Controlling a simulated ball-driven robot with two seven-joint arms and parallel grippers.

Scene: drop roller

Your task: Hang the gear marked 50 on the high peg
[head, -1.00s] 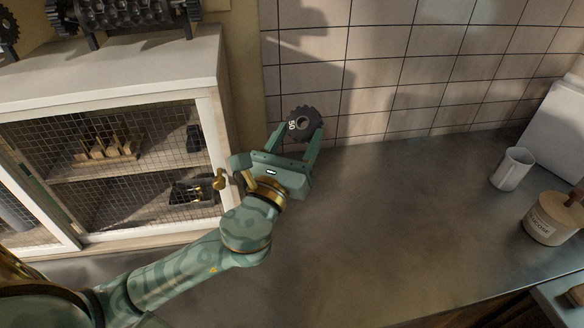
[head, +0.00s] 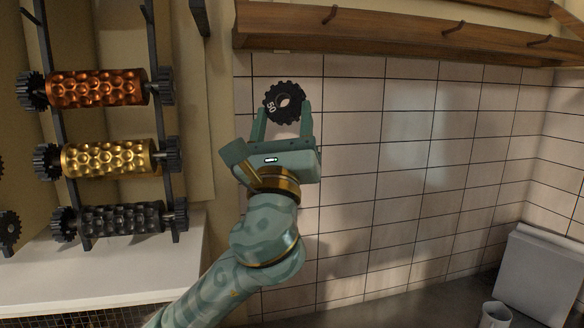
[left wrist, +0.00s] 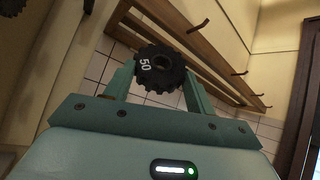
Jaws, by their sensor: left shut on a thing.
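The dark toothed gear marked 50 (head: 272,94) has a hole through its middle. It also shows in the left wrist view (left wrist: 158,76), with its number facing the camera. My left gripper (head: 284,109) is shut on the gear, one finger on each side, and holds it up in front of the tiled wall. The gear is apart from the wooden rail (head: 400,38) above it. Dark pegs stick out of the rail, one near its left end (head: 330,14) and others farther right (head: 455,27). I cannot tell which peg is the high one. My right gripper is not in view.
At left a dark rack holds a copper roller (head: 97,88), a gold roller (head: 95,158) and a dark roller (head: 122,219) with gears at their ends. A white cabinet top (head: 120,265) lies below. A mug (head: 494,315) stands at lower right.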

